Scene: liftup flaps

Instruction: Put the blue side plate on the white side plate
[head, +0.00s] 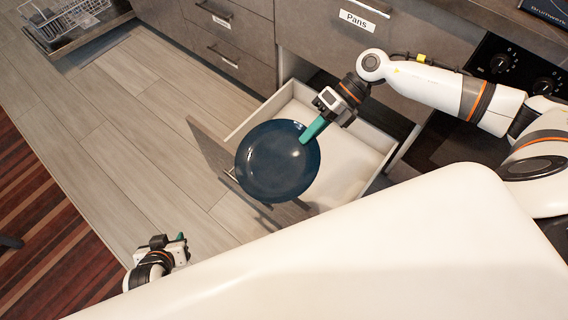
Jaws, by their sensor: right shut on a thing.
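The blue side plate (276,162) is dark blue and round, held over the open drawer. My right gripper (314,129) is shut on the plate's upper right edge. My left gripper (178,246) is low at the lower left, over the floor and away from the plate; its fingers are too small and turned to tell whether they are open. A white side plate cannot be made out; a pale surface in the drawer is partly covered by the blue plate.
The open drawer (236,129) has pale walls and stands below the drawer labelled Pans (357,20). An open dishwasher with a rack (66,17) is at the upper left. A stove front with knobs (500,63) is at the right. The wood floor (130,140) is clear.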

